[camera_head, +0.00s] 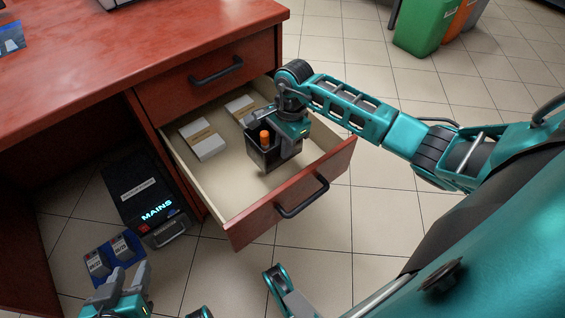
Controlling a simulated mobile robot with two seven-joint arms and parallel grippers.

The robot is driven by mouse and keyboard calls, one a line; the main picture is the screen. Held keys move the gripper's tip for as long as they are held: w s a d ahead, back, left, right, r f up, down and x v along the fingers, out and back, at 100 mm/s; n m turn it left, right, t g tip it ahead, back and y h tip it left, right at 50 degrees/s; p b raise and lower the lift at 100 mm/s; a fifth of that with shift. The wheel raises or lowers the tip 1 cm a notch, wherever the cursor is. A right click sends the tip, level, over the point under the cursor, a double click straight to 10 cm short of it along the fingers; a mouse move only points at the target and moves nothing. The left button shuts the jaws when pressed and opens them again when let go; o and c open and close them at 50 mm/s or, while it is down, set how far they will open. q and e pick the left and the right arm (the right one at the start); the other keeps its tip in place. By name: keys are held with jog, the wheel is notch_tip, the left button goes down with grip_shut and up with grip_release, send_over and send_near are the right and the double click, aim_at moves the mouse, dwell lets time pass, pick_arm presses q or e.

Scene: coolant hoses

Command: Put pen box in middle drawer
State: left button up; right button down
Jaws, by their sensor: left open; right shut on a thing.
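The pen box (262,155) is a small dark open box with an orange-topped item standing in it. My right gripper (288,138) is shut on the pen box, at its right side. The box is over the inside of the open middle drawer (229,205), toward its right half. I cannot tell whether its base touches the drawer floor. The drawer is pulled out, with a dark handle on its red front. My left gripper (122,285) is open and empty at the bottom left, low in front of the desk, away from the drawer.
Two white packs with tan bands, one at the left (203,140) and one at the back (241,106), lie in the drawer. A closed drawer (190,82) is above. A black MAINS unit (140,195) and a blue holder (113,254) stand at lower left. Bins (422,30) stand far right.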

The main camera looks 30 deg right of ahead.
aim_at(284, 161)
jog(key=shift+f, duration=0.95)
jog(key=shift+f+b, duration=0.3)
jog(key=shift+f, duration=0.25)
notch_tip(284, 161, down, 4)
jog(key=shift+f+b, duration=0.1)
jog(key=shift+b, duration=0.65)
jog(key=c, duration=1.2)
grip_release()
jog(key=shift+f, duration=0.1)
jog(key=shift+c, duration=0.2)
pick_arm(q)
jog(key=shift+w+d+f, duration=0.15)
jog(key=shift+d+f, duration=0.15)
jog(key=shift+d, duration=0.3)
